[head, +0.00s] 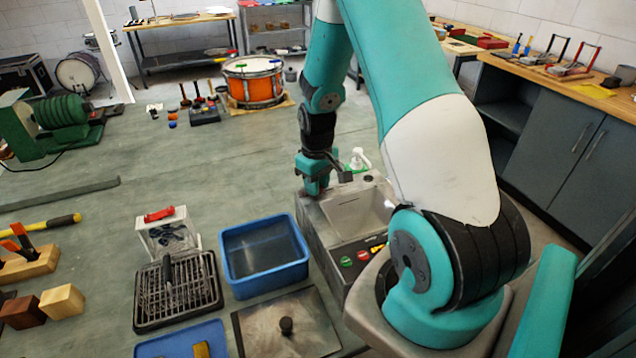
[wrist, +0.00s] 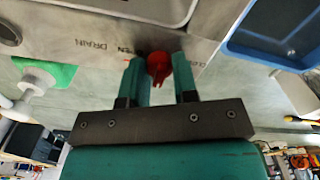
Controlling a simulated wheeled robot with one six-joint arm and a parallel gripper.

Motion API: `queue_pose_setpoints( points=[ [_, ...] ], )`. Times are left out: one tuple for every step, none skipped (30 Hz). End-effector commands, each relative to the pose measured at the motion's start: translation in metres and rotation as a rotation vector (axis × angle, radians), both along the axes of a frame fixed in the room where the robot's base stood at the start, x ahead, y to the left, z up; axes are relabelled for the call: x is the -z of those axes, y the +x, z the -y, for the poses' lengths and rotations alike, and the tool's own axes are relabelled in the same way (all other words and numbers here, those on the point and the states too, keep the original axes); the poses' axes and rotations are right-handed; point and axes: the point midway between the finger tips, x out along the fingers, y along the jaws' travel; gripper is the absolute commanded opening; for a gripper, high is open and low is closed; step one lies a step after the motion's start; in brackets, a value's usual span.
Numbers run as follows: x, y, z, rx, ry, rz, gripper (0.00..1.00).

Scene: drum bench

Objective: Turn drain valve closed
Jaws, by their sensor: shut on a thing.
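The drain valve has a red handle (wrist: 158,68), seen in the wrist view on the side of a grey metal tank (wrist: 75,42). The lettering DRAIN and part of a second word, ending in "EN", is printed beside it. My gripper (wrist: 160,84) has one finger on each side of the red handle and is shut on it. In the head view my gripper (head: 315,186) is at the far left corner of the tank (head: 317,232). The valve is hidden there behind my gripper and the tank.
A blue bin (head: 264,284) stands left of the tank. A metal lid with a knob (head: 286,338) lies in front of it, and a wire basket (head: 178,288) is farther left. A white bottle (head: 358,158) stands behind the tank.

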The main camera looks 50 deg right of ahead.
Motion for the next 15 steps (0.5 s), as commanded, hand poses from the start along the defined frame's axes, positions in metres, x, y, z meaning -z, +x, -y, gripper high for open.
queue_pose_setpoints(
  points=[
    [0.002,-0.0054,-0.0003,0.002,0.002,-0.017,0.03],
    [0.002,-0.0054,-0.0003,0.002,0.002,-0.017,0.03],
    [0.002,-0.0055,-0.0002,0.002,0.002,-0.017,0.03],
    [0.002,-0.0055,-0.0002,0.002,0.002,-0.017,0.03],
    [0.002,-0.0055,-0.0002,0.002,0.002,-0.017,0.03],
    [0.002,-0.0055,-0.0002,0.002,0.002,-0.017,0.03],
    [0.002,-0.0055,-0.0002,0.003,0.002,-0.017,0.03],
    [0.002,-0.0056,-0.0002,0.003,0.002,-0.017,0.03],
    [0.002,-0.0056,-0.0002,0.003,0.002,-0.017,0.03],
    [0.0021,-0.0056,-0.0002,0.003,0.002,-0.017,0.03],
    [0.0021,-0.0056,-0.0002,0.003,0.002,-0.017,0.34],
    [0.0021,-0.0054,-0.0001,0.003,0.002,-0.017,0.43],
    [0.0019,-0.005,-0.0001,0.003,0.002,-0.015,0.5],
    [0.0017,-0.0045,-0.0002,0.002,0.001,-0.014,0.53],
    [0.0015,-0.0039,-0.0004,0.002,0.001,-0.012,0.53]
  ],
)
